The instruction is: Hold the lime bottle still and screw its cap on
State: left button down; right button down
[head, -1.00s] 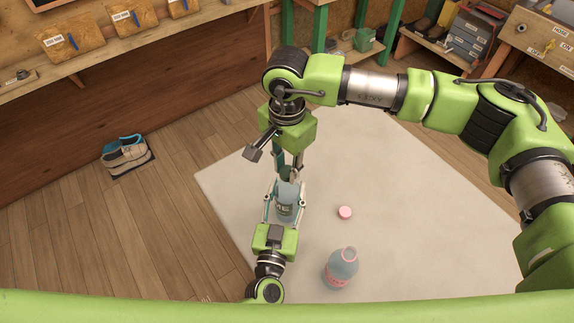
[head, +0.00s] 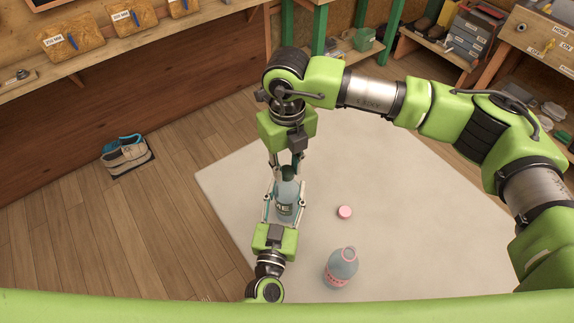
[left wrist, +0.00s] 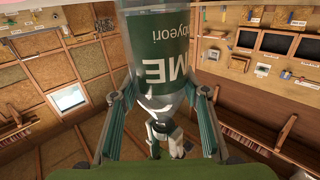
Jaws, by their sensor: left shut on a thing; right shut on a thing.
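The lime bottle (head: 286,192), clear with a green label, stands upright on the pale mat. My left gripper (head: 284,201) reaches it from the near side and is shut on its body, one finger on each side. In the left wrist view the bottle's green label (left wrist: 160,70) shows upside down between the two fingers (left wrist: 160,105). My right gripper (head: 287,170) points down from above and is shut on the dark green cap (head: 289,173) at the bottle's mouth. The fingers partly hide the cap, and I cannot tell how far it sits on the thread.
A second bottle (head: 342,268) with a pink band stands uncapped on the mat (head: 410,220), at the near right. A pink cap (head: 345,212) lies between. Shoes (head: 127,154) sit on the wooden floor at left. Shelves and a bench line the back. The mat's right part is clear.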

jog(key=m, duration=0.5)
jog(key=shift+m, duration=0.3)
jog(key=c, duration=1.7)
grip_release()
jog(key=shift+r, duration=2.25)
jog(key=shift+c, duration=0.4)
